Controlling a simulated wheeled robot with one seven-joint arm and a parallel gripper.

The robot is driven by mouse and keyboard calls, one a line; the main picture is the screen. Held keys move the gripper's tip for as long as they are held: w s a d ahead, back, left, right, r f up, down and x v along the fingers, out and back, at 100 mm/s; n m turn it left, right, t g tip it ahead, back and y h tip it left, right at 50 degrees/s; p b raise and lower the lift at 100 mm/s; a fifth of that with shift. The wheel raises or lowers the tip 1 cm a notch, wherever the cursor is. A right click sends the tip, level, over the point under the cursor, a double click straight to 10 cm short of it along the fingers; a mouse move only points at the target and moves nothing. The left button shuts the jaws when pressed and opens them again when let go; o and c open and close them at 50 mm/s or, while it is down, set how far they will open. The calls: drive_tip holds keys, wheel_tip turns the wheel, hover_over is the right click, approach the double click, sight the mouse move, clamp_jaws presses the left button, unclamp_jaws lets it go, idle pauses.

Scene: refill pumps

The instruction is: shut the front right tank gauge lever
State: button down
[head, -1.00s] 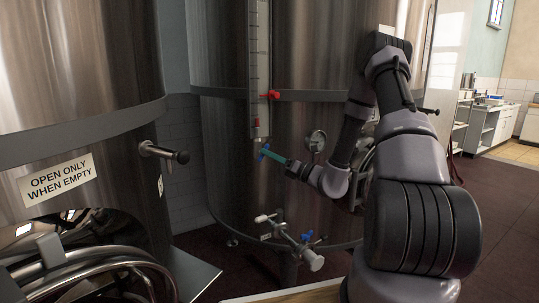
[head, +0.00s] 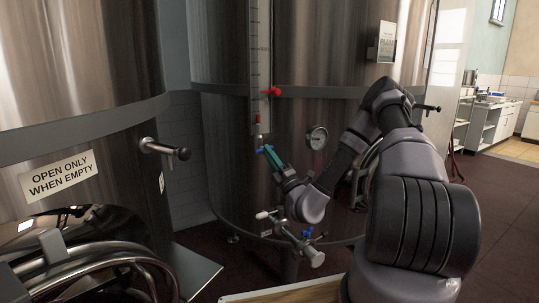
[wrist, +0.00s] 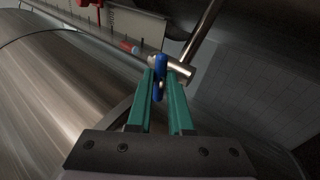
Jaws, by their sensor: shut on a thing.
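The front right tank (head: 330,60) is a large steel cylinder in the head view. Its gauge (head: 259,70) is a vertical scale strip with a red piece at its lower end. The blue gauge lever (wrist: 160,76) sits on a metal valve body (wrist: 181,70) in the wrist view. My gripper (wrist: 160,84) has teal fingers on both sides of the blue lever and is shut on it. In the head view my gripper (head: 267,154) points up and left at the gauge's lower end, where only a bit of blue (head: 262,150) shows past the fingers.
A red lever (head: 272,92) sticks out beside the gauge higher up. A round dial (head: 317,138) is right of my gripper. A pipe valve with a blue handle (head: 307,233) is below it. Another tank (head: 70,60) stands at the left with a spout (head: 165,151).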

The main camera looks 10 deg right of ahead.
drive_tip(key=shift+f+m+t+h, duration=0.1)
drive_tip(key=shift+m+t+h, duration=0.4)
drive_tip(key=shift+m+h, duration=0.45)
drive_tip(key=shift+m, duration=0.45)
drive_tip(key=c, duration=0.8)
unclamp_jaws()
drive_tip(key=shift+c, duration=0.2)
drive_tip(key=shift+s, duration=0.1)
drive_tip(key=v, duration=1)
drive_tip(key=shift+s+f, duration=0.25)
drive_tip(key=shift+s, duration=0.05)
drive_tip(key=shift+r, duration=0.1)
